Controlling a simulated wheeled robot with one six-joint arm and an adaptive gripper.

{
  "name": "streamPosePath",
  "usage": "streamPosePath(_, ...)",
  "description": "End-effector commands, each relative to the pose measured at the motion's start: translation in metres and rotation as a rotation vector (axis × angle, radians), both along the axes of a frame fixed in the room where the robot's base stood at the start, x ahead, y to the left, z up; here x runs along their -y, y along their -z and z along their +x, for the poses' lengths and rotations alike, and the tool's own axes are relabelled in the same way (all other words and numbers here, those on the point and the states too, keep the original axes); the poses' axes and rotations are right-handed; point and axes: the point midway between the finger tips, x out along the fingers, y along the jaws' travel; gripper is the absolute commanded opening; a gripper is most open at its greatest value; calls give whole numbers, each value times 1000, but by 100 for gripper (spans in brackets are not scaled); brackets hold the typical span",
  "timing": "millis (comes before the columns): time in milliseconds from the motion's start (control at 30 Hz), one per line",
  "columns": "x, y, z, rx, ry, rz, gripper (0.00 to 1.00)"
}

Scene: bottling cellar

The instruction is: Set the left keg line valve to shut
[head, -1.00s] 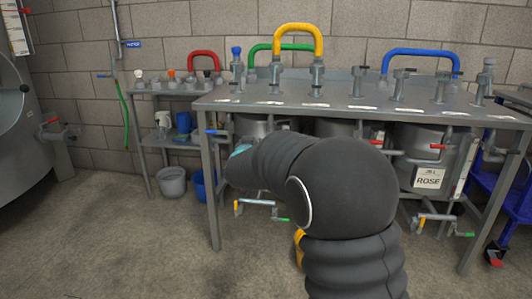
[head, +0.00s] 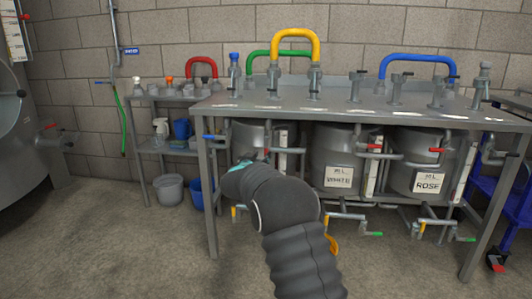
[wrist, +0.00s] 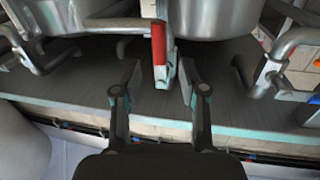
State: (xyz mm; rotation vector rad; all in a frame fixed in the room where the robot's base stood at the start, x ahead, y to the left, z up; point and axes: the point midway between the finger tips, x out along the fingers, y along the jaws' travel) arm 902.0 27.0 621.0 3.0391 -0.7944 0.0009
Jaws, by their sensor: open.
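Under the steel bench, the left keg (head: 250,135) stands partly hidden behind my arm. A small red-handled valve (head: 267,150) sits on its front pipe. In the wrist view a red valve handle (wrist: 159,43) stands upright in the picture, on a metal valve body between two pipes. My gripper (wrist: 160,78) is open. Its two fingers are spread to either side below the handle, and nothing is held between them. I cannot tell how far the handle lies beyond the fingertips. In the head view my arm hides the fingers.
The steel bench (head: 340,115) overhangs the kegs. The white-labelled keg (head: 330,155) and rosé keg (head: 408,160) have similar red handles. A blue handle (head: 212,137) is near the left bench leg. Buckets (head: 168,190) stand left. Floor in front is clear.

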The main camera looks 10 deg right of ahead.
Motion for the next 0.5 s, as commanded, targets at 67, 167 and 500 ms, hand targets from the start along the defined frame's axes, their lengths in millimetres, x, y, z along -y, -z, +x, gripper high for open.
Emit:
streamPosePath(67, 7, 1, 13, -1, 1, 0, 42)
streamPosePath(167, 15, 1, 26, 0, 1, 1, 42)
streamPosePath(500, 27, 0, 47, 0, 0, 0, 42)
